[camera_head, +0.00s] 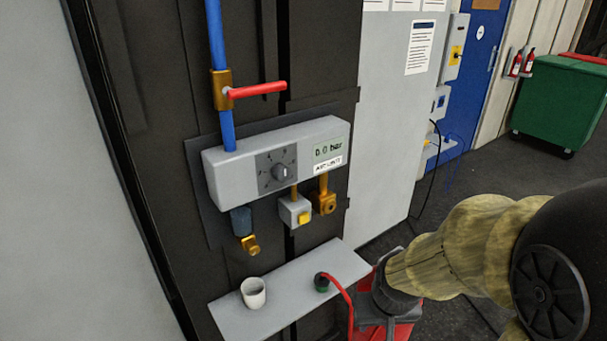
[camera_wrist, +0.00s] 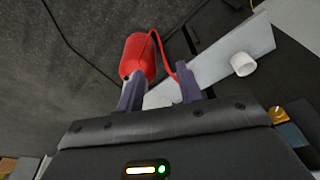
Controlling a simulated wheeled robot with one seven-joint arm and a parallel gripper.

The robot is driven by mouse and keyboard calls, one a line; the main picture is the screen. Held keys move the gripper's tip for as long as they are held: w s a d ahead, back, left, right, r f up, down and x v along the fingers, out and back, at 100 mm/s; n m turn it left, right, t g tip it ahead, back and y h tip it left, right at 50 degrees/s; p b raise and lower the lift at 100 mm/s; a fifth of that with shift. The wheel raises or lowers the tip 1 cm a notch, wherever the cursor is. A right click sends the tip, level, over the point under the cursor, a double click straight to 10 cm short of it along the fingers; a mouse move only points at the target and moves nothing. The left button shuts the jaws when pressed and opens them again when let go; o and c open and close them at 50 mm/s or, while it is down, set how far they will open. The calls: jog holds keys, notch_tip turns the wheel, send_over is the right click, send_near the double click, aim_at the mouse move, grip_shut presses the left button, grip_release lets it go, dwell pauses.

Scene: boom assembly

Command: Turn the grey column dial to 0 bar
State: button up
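The grey dial (camera_head: 283,172) sits on a dark square plate on the front of the grey control box (camera_head: 230,172), left of its small green display. The display (camera_head: 328,148) reads what looks like 0.0 bar. The dial's markings are too small to read. My gripper (camera_wrist: 160,88) is open and empty in the wrist view, its two fingers apart. In the head view, my arm comes in from the right and its end is low, below and right of the box, apart from the dial. The dial does not show in the wrist view.
A red valve handle (camera_head: 258,89) on the blue pipe juts above the box. A red cylinder (camera_wrist: 137,57) shows beyond my left finger.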

jog(key=shift+d, duration=0.1)
jog(key=o, duration=0.5)
jog(key=shift+w, duration=0.1)
jog(key=w+a+r+n+t+y+b, duration=0.1)
jog(key=w+r+t, duration=0.25)
jog(key=w, duration=0.25)
jog(key=w+r+n+t+y+b, duration=0.1)
jog(key=w+r+t, duration=0.2)
jog(key=w+t, duration=0.3)
jog(key=a+r+n+t+y, duration=0.1)
jog(key=a+r+y, duration=0.1)
jog(key=r, duration=0.1)
jog(key=a+r+n+t+y, duration=0.1)
jog(key=a+r+n+y, duration=0.1)
jog(key=a+r+y, duration=0.1)
jog(key=w+a+r+n+t+y, duration=0.1)
jog(key=a+r+y, duration=0.1)
jog(key=r+y, duration=0.1)
jog(key=shift+a+r+n+b, duration=0.2)
jog(key=shift+r+n+b, duration=0.2)
jog(key=shift+r, duration=0.05)
jog(key=shift+w+r+p, duration=0.1)
jog(key=shift+p, duration=0.2)
